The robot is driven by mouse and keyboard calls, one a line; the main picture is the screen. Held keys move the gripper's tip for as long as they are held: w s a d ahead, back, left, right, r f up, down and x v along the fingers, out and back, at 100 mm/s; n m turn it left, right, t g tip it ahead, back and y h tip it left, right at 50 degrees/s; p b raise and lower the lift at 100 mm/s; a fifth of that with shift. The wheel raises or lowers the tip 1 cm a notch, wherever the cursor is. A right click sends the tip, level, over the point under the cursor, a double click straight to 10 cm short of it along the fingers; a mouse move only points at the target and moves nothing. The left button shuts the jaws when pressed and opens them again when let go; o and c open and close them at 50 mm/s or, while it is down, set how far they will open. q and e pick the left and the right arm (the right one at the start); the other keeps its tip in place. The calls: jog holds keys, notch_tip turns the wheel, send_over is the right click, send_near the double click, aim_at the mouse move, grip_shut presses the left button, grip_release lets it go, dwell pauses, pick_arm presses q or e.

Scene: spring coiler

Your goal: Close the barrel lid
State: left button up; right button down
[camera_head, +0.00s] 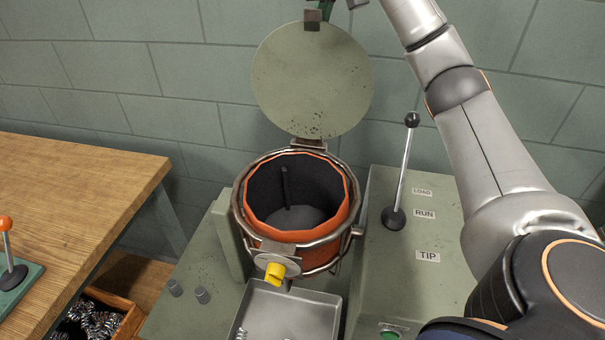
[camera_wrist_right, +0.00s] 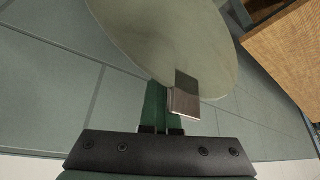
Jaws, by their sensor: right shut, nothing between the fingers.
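The round grey-green barrel lid (camera_head: 311,80) stands open, upright above the back rim of the barrel (camera_head: 338,236), joined there by a hinge (camera_head: 308,146). The barrel has an orange rim and its dark inside is visible. A small metal tab (camera_head: 312,19) sits at the lid's top edge. My right gripper (camera_head: 326,8) is at the top edge of the view, by this tab. In the right wrist view the gripper's green fingers (camera_wrist_right: 156,105) are shut and empty beside the tab (camera_wrist_right: 186,95) and lid (camera_wrist_right: 165,40); I cannot tell if they touch. My left gripper is not in view.
A lever (camera_head: 404,165) stands on the machine housing (camera_head: 429,290) right of the barrel, with LOAD, RUN and TIP labels. A metal tray (camera_head: 290,315) lies in front. A wooden table (camera_head: 80,190) stands at left, with a crate of springs (camera_head: 125,325) below. A block wall is behind.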

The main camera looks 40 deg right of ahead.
aim_at(314, 34)
jog(key=shift+f, duration=0.1)
jog(key=shift+s+a+r+p, duration=0.2)
jog(key=shift+a+p, duration=0.1)
jog(key=shift+p, duration=0.15)
jog(key=shift+s+a+r+p, duration=0.1)
jog(key=shift+s+a+p, duration=0.5)
jog(key=shift+a, duration=0.1)
jog(key=shift+s+a+p, duration=0.4)
jog(key=shift+s+a, duration=0.05)
jog(key=shift+a, duration=0.1)
jog(key=shift+s+a, duration=0.25)
jog(key=shift+a, duration=0.15)
